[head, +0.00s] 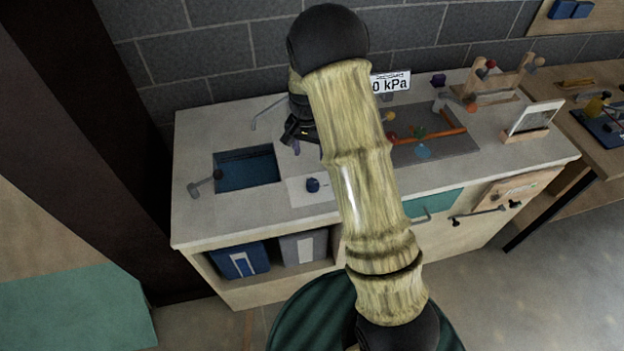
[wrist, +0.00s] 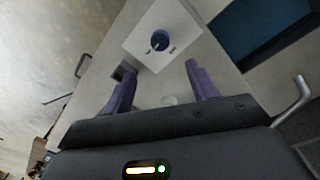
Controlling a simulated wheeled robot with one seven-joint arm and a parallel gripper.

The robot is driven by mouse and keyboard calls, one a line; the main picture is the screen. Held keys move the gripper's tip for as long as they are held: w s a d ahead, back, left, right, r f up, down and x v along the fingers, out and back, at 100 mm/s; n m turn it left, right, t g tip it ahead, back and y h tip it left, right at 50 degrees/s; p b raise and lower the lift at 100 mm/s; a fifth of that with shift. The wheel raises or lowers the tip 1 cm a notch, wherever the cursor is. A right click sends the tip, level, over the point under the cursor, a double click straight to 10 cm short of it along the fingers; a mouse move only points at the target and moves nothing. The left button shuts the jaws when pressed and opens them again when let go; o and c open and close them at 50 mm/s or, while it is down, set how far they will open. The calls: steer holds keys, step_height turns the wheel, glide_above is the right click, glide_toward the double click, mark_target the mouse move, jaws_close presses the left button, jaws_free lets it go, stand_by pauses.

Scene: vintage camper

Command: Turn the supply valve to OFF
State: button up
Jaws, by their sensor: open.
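A dark blue round knob (head: 312,185) sits on a white plate (head: 300,195) on the counter, right of the sink. The knob also shows in the wrist view (wrist: 160,40), with small dark marks on the plate around it that I cannot read. This is the likeliest supply valve, but no label confirms it. My gripper (head: 300,130) is above the counter behind the knob, partly hidden by my arm. In the wrist view my gripper (wrist: 161,72) is open, its two purple fingers apart and empty. The knob is beyond the fingertips, not touched.
A blue sink (head: 247,168) with a lever (head: 206,184) at its left lies on the left. A grey panel (head: 450,148) with coloured parts and a "0 kPa" sign (head: 391,82) stand at right. A tablet on a stand (head: 535,118) is near the right end.

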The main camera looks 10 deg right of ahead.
mark_target(312, 183)
steer(key=f+p, duration=0.1)
steer(key=f, duration=0.3)
steer(key=f+p, duration=0.1)
steer(key=f, duration=0.4)
steer(key=f+p, duration=0.2)
steer(key=f, duration=0.3)
steer(key=shift+s+d, duration=0.2)
steer(key=shift+d, duration=0.1)
steer(key=c, duration=1)
